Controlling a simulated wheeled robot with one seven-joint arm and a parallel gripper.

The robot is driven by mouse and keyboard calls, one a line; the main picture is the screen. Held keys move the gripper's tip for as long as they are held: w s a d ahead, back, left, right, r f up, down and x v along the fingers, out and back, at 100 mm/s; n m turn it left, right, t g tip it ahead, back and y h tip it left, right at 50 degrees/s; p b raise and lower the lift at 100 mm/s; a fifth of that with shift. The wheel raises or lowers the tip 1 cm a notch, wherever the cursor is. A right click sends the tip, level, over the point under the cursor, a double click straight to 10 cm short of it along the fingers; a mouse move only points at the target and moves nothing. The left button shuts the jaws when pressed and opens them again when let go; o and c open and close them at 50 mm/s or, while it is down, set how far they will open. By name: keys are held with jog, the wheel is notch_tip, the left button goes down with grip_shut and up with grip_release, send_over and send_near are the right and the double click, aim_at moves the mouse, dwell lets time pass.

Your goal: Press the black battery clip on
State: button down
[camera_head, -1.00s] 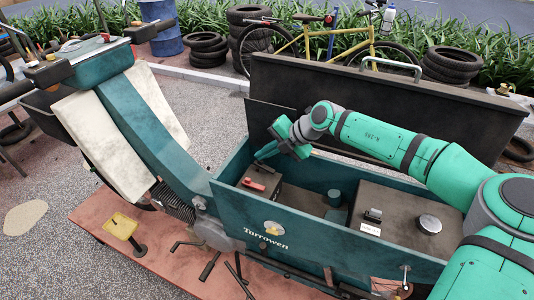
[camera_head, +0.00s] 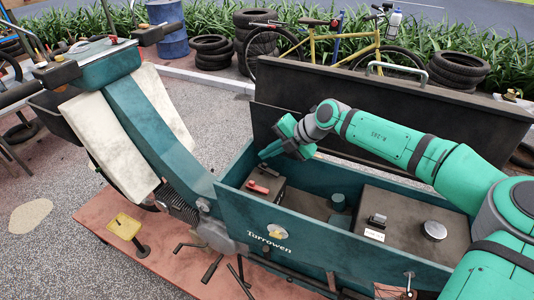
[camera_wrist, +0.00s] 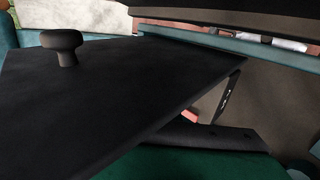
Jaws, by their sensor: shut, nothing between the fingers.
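The battery (camera_head: 276,193) is a dark box at the left end of the open teal bin. A red clip (camera_head: 257,188) lies on its front top. A small black clip (camera_head: 268,172) shows behind the red one. It is too small to tell how it sits. My gripper (camera_head: 268,153) is shut and empty, just behind and above the black clip. Contact cannot be judged. In the wrist view a bit of red (camera_wrist: 190,116) shows past a large dark plate with a knob (camera_wrist: 62,46). That plate hides most of the battery.
The teal bin wall (camera_head: 330,247) stands in front, and the raised dark lid (camera_head: 440,105) stands behind my arm. A dark box (camera_head: 400,207) with a black switch (camera_head: 377,221) and a round silver cap (camera_head: 434,231) fills the bin's right side.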

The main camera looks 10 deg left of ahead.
jog(key=s+d+r, duration=0.1)
jog(key=d+r, duration=0.2)
jog(key=r, duration=1)
jog(key=shift+r, duration=0.35)
